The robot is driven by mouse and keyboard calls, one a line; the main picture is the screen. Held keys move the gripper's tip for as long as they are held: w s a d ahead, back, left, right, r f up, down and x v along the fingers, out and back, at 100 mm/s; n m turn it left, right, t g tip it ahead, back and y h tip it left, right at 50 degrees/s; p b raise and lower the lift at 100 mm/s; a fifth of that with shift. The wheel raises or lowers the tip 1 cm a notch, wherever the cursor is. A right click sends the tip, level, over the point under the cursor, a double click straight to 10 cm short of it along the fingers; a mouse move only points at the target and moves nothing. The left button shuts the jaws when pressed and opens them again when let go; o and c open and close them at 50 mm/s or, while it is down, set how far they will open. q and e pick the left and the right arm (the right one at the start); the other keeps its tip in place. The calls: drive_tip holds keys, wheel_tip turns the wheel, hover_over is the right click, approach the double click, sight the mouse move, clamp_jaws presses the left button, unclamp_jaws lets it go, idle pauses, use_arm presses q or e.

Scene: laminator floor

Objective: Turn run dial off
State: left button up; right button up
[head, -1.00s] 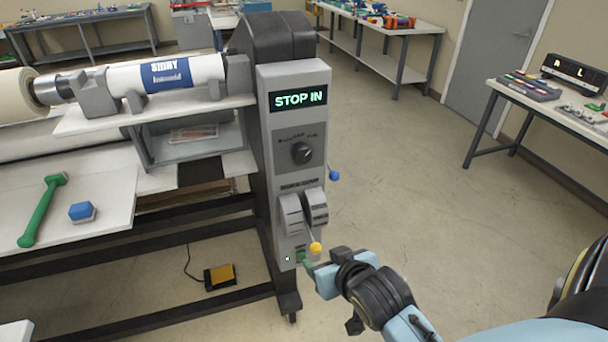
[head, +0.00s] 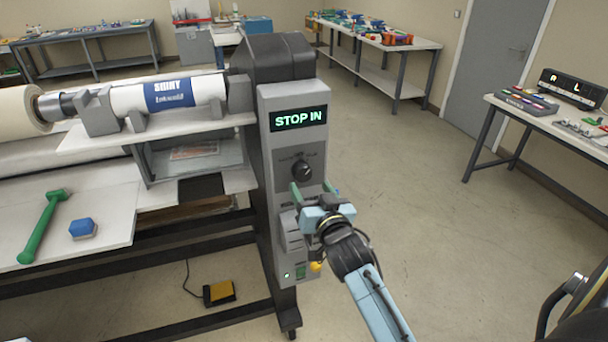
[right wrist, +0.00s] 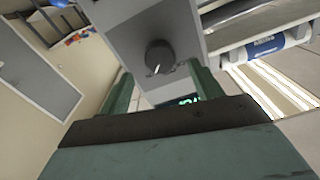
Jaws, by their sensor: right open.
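The run dial (head: 302,172) is a round black knob on the dark plate of the grey control panel (head: 265,150), under a display (head: 298,117) reading "STOP IN". In the right wrist view the dial (right wrist: 160,57) shows between and beyond the green fingers, with a pale mark on its face. My right gripper (head: 312,190) is open, just below and in front of the dial. It also shows in the right wrist view (right wrist: 163,85), with nothing between its fingers. I cannot see contact with the dial. My left gripper is not in view.
A green-handled tool (head: 42,228) and a blue block (head: 83,228) lie on the white table at left.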

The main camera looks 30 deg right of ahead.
sight(304, 176)
drive_tip(key=x, duration=0.6)
drive_tip(key=shift+s, duration=0.1)
drive_tip(key=c, duration=1)
